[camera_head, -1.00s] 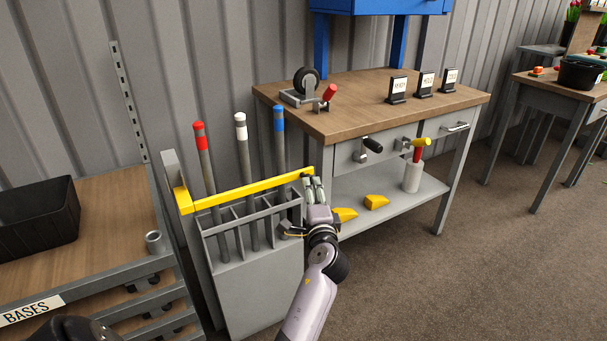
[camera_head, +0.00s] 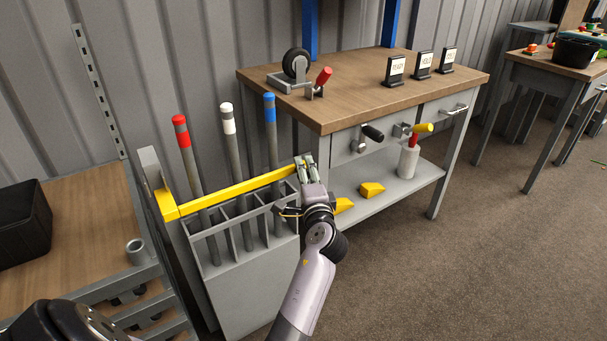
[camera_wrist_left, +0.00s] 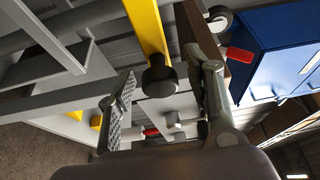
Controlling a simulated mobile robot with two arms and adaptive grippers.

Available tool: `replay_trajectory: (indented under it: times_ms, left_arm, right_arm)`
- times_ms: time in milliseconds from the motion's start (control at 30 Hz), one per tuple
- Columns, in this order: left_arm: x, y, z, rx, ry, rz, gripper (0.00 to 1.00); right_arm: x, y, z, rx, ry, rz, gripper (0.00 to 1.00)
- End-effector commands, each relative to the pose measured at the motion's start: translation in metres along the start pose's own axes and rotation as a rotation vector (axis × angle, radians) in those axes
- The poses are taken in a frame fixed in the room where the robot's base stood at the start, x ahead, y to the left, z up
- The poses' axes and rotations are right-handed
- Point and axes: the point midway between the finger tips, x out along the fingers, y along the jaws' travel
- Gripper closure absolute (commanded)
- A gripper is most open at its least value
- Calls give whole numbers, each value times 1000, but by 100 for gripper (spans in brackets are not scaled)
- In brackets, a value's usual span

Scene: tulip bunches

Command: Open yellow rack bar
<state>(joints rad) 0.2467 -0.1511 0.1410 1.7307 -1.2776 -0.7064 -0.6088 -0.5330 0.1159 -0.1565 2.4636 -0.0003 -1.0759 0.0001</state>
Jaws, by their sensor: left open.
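The yellow rack bar (camera_head: 232,193) runs across the front of a grey rack (camera_head: 250,290), over three upright rods tipped red (camera_head: 181,135), white (camera_head: 228,122) and blue (camera_head: 270,108). The bar lies level across the rods, its left end at a grey post. My left gripper (camera_head: 306,166) is at the bar's right end and hides it in the head view. In the left wrist view the bar (camera_wrist_left: 147,25) ends in a dark round knob (camera_wrist_left: 160,78) between the open fingers; I cannot tell whether they touch it. My right gripper is not in view.
A wooden-topped workbench (camera_head: 375,85) stands just behind and right of the rack, with a caster wheel, signs and yellow wedges (camera_head: 372,189). A wooden-topped cart (camera_head: 70,220) with a black bin (camera_head: 22,225) is at the left. Floor (camera_head: 470,270) is clear at the right.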

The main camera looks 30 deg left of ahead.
Motion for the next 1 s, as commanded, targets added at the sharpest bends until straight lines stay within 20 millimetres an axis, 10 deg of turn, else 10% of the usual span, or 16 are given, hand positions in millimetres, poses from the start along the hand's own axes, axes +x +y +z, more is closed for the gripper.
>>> replay_trajectory:
  times_ms: [767, 1000]
  left_arm:
    - [0, 0, 0, 0, 0, 1, 100]
    - [0, 0, 0, -1, 0, 1, 100]
  right_arm:
    - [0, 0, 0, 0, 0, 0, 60]
    - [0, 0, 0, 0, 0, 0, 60]
